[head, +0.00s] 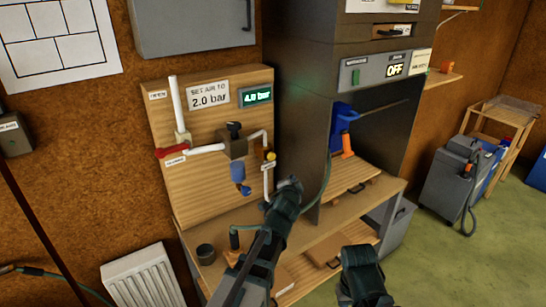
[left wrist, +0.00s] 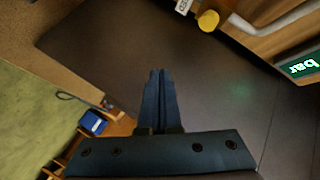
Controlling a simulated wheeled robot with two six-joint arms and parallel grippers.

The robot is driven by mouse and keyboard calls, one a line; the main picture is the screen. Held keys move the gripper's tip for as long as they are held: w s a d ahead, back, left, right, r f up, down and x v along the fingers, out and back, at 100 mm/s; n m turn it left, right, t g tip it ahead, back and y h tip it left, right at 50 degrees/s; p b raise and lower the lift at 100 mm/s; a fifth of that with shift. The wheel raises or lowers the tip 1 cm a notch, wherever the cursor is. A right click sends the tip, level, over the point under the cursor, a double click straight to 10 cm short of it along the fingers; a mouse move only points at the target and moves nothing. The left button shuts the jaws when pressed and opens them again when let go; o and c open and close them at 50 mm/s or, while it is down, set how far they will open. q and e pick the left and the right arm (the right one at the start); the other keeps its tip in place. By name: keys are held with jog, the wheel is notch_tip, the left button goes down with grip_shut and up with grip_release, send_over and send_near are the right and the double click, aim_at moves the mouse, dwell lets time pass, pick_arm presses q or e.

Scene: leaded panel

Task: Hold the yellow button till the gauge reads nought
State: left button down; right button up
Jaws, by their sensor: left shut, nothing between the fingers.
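The yellow button (head: 271,156) is on the wooden panel, low on its right side, by the white pipe. It also shows at the top of the left wrist view (left wrist: 208,20). The green-lit gauge (head: 256,96) at the panel's upper right appears to read 4.0 bar; the digits are small. In the left wrist view only "bar" of the gauge (left wrist: 301,66) shows. My left gripper (head: 293,184) is shut and empty, just below and right of the button, apart from it. Its closed fingers show in the left wrist view (left wrist: 158,76). My right gripper (head: 364,272) is low in view, its fingers unclear.
A sign (head: 209,95) says set air to 2.0 bar. A red-handled valve (head: 172,152) and a blue bowl (head: 238,171) are left of the button. A dark cabinet (head: 302,130) stands close on the right. The wooden bench (head: 230,220) lies below.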

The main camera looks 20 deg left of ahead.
aim_at(271, 156)
pick_arm(q)
jog(key=shift+w+a+r+t, duration=0.15)
jog(key=shift+w+r+t, duration=0.15)
jog(key=shift+r, duration=0.3)
jog(key=w+a, duration=0.5)
jog(key=a, duration=0.2)
jog(key=shift+w, duration=0.2)
jog(key=shift+w+a, duration=0.1)
dwell(2.0)
jog(key=shift+w+a, duration=0.2)
jog(key=shift+a, duration=0.05)
jog(key=shift+w+a, duration=0.3)
jog(key=shift+a, duration=0.15)
dwell(3.7)
